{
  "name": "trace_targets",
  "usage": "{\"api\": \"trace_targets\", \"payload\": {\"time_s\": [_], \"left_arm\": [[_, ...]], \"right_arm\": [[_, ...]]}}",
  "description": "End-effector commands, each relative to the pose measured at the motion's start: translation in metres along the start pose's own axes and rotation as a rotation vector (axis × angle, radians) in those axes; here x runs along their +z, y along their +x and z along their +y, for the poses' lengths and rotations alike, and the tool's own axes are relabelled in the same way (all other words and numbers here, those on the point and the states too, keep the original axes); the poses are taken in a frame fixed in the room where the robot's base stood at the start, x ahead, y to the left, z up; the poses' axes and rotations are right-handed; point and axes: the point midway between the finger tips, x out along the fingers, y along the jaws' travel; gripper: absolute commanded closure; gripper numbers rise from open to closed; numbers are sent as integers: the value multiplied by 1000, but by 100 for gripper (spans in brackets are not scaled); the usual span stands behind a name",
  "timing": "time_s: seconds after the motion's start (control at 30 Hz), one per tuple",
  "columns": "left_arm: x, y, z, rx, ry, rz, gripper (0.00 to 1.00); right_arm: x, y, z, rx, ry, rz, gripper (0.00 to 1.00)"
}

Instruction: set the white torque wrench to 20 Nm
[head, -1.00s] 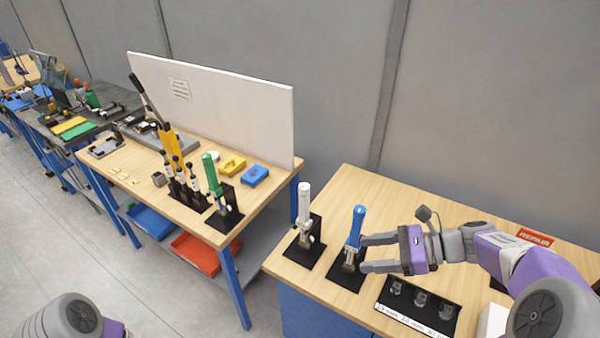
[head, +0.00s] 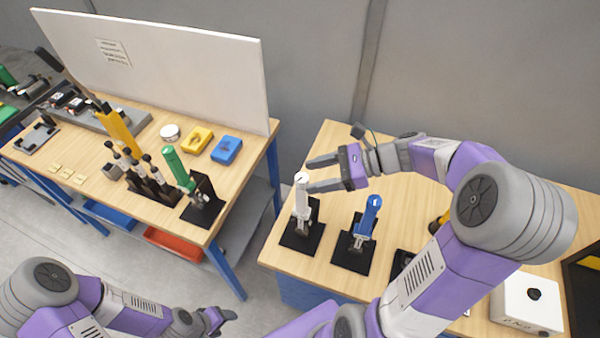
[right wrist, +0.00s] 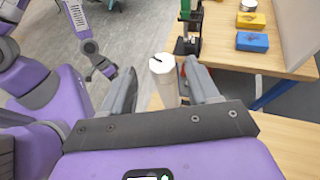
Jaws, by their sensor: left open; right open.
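The white torque wrench (head: 301,200) stands upright in its black stand on the right-hand wooden table. My right gripper (head: 308,176) is open at the height of the wrench's handle top, its fingers pointing left. In the right wrist view the white handle (right wrist: 164,82) shows between the tips of the open right gripper (right wrist: 168,80); I cannot tell if either finger touches it. The wrench's scale is too small to read. My left gripper (head: 222,318) is low at the bottom of the head view, away from the tables; it also shows in the right wrist view (right wrist: 104,73).
A blue wrench (head: 366,218) stands in a black stand just right of the white one. A green wrench (head: 179,168) stands on the left table (head: 88,200), across a gap. A white box (head: 527,303) is at the right.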

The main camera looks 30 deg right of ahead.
Motion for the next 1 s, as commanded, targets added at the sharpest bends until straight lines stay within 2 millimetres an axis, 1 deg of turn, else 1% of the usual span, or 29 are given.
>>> {"api": "trace_targets", "payload": {"time_s": [0.03,0.1,0.23,0.37,0.57,0.6,0.67,0.9,0.93,1.0], "left_arm": [[0,1,0,0,0,1,38],[-1,1,0,0,0,1,38],[-1,2,-1,0,0,2,38],[-1,2,-1,0,0,2,38],[-1,2,-1,0,0,2,38],[-1,2,-1,0,0,2,38],[-1,2,-1,0,0,2,38],[-1,2,-1,0,0,2,38],[-1,2,-1,0,0,2,38],[-1,2,0,0,0,2,38]], "right_arm": [[0,9,1,4,0,-1,40],[0,20,1,4,0,0,40],[0,33,1,3,0,0,40],[0,38,0,0,1,0,40],[0,38,0,0,1,0,40],[0,38,0,0,1,0,42],[0,38,0,0,0,0,51],[0,38,0,0,0,0,88],[0,38,0,0,0,0,92],[0,38,0,3,-1,1,92]]}}
